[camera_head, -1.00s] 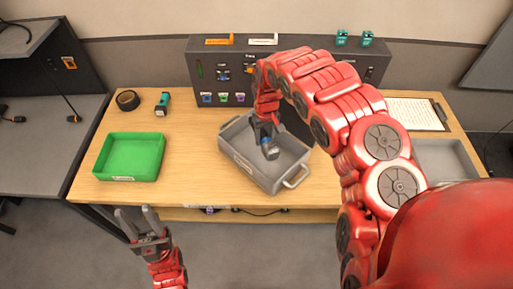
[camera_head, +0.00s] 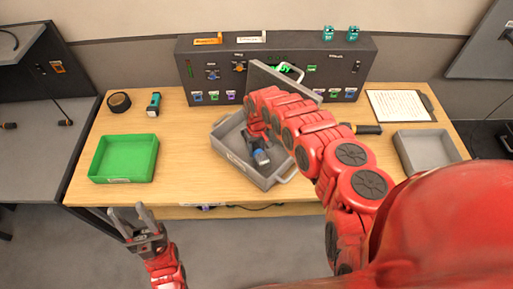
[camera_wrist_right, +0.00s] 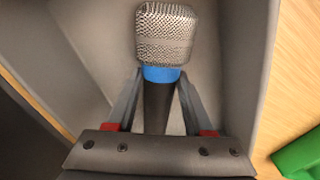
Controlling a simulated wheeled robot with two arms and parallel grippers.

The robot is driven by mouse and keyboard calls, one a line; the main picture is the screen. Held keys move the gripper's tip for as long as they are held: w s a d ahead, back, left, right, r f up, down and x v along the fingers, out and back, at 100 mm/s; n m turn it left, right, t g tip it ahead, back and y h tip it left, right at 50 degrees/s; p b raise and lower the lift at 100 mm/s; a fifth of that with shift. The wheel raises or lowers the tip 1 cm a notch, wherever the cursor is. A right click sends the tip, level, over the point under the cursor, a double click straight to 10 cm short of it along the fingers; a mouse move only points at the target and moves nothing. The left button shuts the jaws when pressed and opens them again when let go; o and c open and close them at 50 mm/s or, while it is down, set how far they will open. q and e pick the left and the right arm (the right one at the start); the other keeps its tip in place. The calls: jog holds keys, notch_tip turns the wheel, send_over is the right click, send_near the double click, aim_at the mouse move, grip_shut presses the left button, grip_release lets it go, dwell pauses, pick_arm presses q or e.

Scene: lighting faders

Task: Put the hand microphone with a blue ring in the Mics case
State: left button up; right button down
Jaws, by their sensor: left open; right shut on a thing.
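The hand microphone has a silver mesh head (camera_wrist_right: 165,35), a blue ring (camera_wrist_right: 161,74) and a dark handle. My right gripper (camera_wrist_right: 158,80) is shut on it just below the ring. In the head view, my right gripper (camera_head: 256,143) holds the microphone (camera_head: 261,157) within the opening of an open grey case (camera_head: 237,160). I cannot tell whether the microphone touches the case floor. The case's label is too small to read. Its lid (camera_head: 259,79) stands up at the back, partly behind my right arm. My left gripper (camera_head: 130,214) is open and empty, in front of the table.
A green tray (camera_head: 97,160) stands at the left and a grey tray (camera_head: 428,136) at the right. A black tape roll (camera_head: 119,102), a teal torch (camera_head: 154,104), a clipboard (camera_head: 400,105) and a dark handled object (camera_head: 366,129) lie about. A panel (camera_head: 340,75) stands behind.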

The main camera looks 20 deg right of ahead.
jog(key=shift+c, duration=1.4)
grip_release()
